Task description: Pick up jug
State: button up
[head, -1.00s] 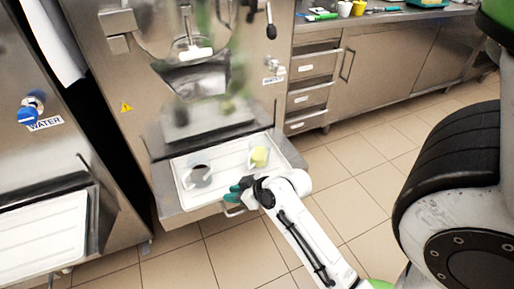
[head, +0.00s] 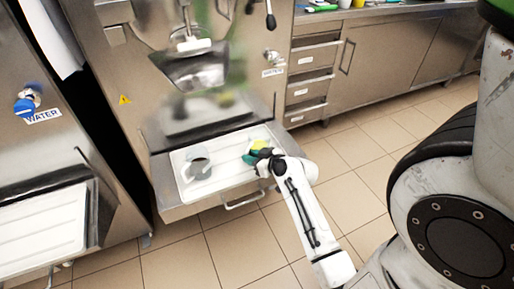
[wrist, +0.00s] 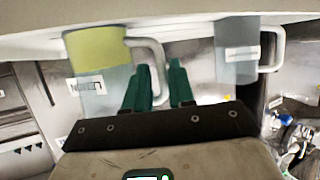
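A clear jug with yellow-green contents (head: 261,144) stands on the right of the white tray (head: 205,186) under the machine. It shows at the left of the wrist view (wrist: 96,62), with a label and a white handle (wrist: 160,62). A second, greyish jug (head: 199,166) stands on the tray's left and shows at the right of the wrist view (wrist: 236,60). My gripper (head: 256,155) is at the yellow-green jug and partly hides it in the head view. In the wrist view its green fingers (wrist: 161,70) are apart, with the handle's upright part appearing between them. Contact is unclear.
The steel machine (head: 125,70) rises behind the tray. Another machine with a tray (head: 40,230) stands at the left. A steel counter with drawers (head: 306,88) is at the back right. Tiled floor (head: 350,165) is clear on the right.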

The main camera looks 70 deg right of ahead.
jog(key=shift+x, duration=1.9)
jog(key=shift+a+r, duration=0.1)
jog(key=shift+r, duration=0.05)
jog(key=shift+c, duration=0.5)
grip_shut()
